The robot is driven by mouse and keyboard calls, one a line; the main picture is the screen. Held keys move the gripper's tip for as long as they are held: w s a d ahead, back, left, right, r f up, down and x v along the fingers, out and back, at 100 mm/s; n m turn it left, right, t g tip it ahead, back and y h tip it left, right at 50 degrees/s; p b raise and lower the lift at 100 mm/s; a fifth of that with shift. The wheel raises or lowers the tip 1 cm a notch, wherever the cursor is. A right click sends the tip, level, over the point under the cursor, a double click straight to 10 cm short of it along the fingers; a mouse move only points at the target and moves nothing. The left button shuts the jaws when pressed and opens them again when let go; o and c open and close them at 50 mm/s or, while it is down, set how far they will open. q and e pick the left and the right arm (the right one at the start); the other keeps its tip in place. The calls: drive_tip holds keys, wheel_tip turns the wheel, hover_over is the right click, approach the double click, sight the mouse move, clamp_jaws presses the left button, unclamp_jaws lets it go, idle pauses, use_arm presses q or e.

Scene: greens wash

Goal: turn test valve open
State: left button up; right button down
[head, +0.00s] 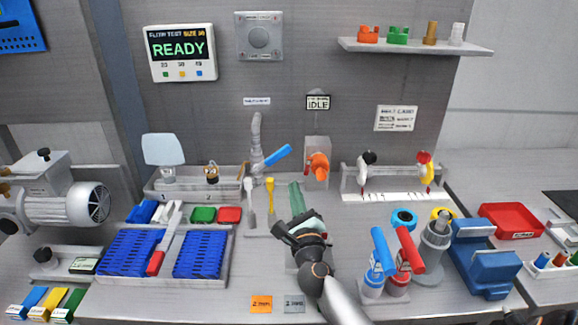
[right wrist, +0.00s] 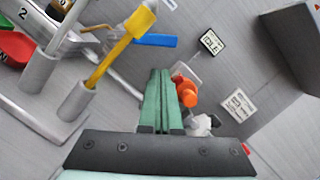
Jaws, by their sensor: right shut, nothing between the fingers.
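An orange valve handle (head: 318,165) sits on a grey block below a small sign reading IDLE (head: 318,102). A blue lever (head: 278,157) sticks out from an upright grey pipe to its left; I cannot tell from the labels which of the two is the test valve. My right gripper (head: 295,186) has green fingers, shut and empty, in front of and below the orange handle. In the right wrist view the fingers (right wrist: 161,74) lie together, with the orange handle (right wrist: 186,91) beyond them to the right and the blue lever (right wrist: 155,41) beyond to the left. My left gripper is out of view.
A yellow-topped tool (head: 270,190) and a grey one stand just left of my right gripper. Blue trays (head: 135,252) lie further left. Red and blue-handled tools (head: 408,250) stand at right. A screen (head: 181,52) on the wall reads READY.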

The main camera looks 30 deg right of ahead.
sight(271, 161)
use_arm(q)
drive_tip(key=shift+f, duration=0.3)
use_arm(e)
drive_tip(key=x, duration=0.8)
drive_tip(key=shift+w, duration=0.25)
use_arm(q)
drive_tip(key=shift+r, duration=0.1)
use_arm(e)
drive_tip(key=shift+r, duration=0.1)
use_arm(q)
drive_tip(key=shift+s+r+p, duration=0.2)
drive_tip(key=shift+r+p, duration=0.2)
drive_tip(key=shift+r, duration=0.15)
use_arm(e)
drive_tip(key=shift+r+n, duration=0.2)
drive_tip(key=shift+n, duration=0.1)
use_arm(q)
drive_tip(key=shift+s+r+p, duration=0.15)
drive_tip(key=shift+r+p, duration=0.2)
use_arm(e)
drive_tip(key=shift+w+r+n, duration=0.1)
drive_tip(key=shift+r+n, duration=0.05)
drive_tip(key=shift+n, duration=0.15)
